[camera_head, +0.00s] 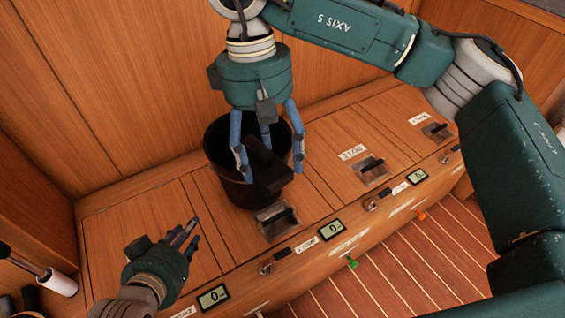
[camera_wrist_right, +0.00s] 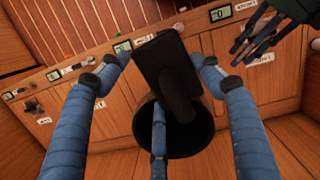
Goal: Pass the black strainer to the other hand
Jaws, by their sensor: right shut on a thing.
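The black strainer (camera_head: 270,179) is a dark, blocky piece with a short round stub, and it hangs among the blue fingers of my right gripper (camera_head: 270,166). The right fingers point down around it and are shut on it. In the right wrist view the strainer (camera_wrist_right: 163,62) shows as a dark block with its stub between the fingers. My left gripper (camera_head: 188,236) is lower left, apart from the strainer, with its fingers extended, open and empty. It also shows at the upper right of the right wrist view (camera_wrist_right: 258,42).
A black bucket (camera_head: 219,150) stands on the wooden bench (camera_head: 150,215) behind and below the strainer. Recessed latches (camera_head: 370,171) and small displays (camera_head: 332,230) line the bench and its front face. A wooden wall (camera_head: 120,70) rises behind. A white roller-like thing (camera_head: 58,283) is at far left.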

